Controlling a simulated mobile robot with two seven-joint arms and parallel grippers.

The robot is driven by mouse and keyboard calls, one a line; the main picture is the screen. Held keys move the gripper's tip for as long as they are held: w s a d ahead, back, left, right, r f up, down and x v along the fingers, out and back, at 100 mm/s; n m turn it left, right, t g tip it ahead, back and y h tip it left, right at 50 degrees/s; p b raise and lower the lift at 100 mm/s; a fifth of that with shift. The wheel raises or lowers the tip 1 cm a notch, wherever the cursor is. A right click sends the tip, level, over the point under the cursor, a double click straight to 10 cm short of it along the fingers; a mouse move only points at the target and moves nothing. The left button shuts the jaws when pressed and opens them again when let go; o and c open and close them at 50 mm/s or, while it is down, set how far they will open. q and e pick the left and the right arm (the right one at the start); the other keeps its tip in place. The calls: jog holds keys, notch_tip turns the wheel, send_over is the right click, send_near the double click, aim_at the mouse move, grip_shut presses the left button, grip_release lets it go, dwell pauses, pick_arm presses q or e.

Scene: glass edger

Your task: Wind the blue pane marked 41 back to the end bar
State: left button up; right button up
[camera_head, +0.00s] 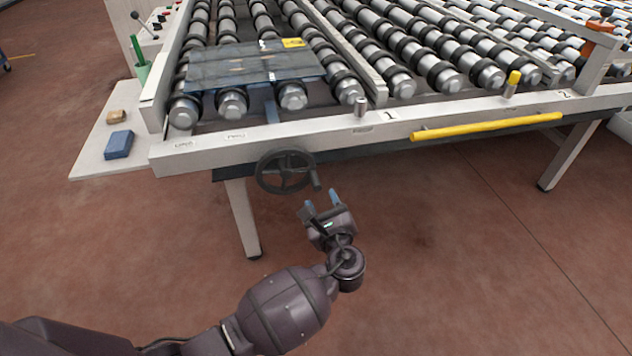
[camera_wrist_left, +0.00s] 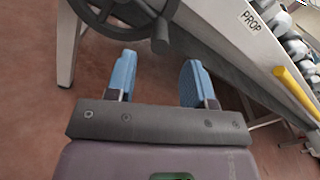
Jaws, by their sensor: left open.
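A translucent blue pane (camera_head: 235,66) lies on the rollers at the left end of the table. It has a yellow label (camera_head: 293,43) at its far right corner; its number is too small to read. A dark handwheel (camera_head: 285,172) with a crank handle (camera_head: 316,178) hangs at the front, below the white rail. My left gripper (camera_head: 320,199) is open and empty, just below and right of the wheel, apart from it. In the left wrist view the handle (camera_wrist_left: 160,40) shows beyond and between the blue fingertips (camera_wrist_left: 158,70). I cannot tell which bar is the end bar.
The white front rail (camera_head: 270,132) carries small labels, and a yellow bar (camera_head: 487,126) runs along it to the right. A side shelf (camera_head: 92,150) holds a blue block (camera_head: 118,145) and a tan block (camera_head: 116,117). A table leg (camera_head: 243,220) stands behind the wheel. The floor in front is clear.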

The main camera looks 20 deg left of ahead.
aim_at(315, 182)
pick_arm(q)
jog(key=x, duration=0.2)
jog(key=b+x, duration=0.1)
jog(key=x, duration=0.2)
jog(key=shift+w+a+f, duration=0.15)
jog(key=shift+w+f, duration=0.05)
jog(key=shift+x, duration=0.85)
jog(key=shift+r, duration=0.15)
grip_shut()
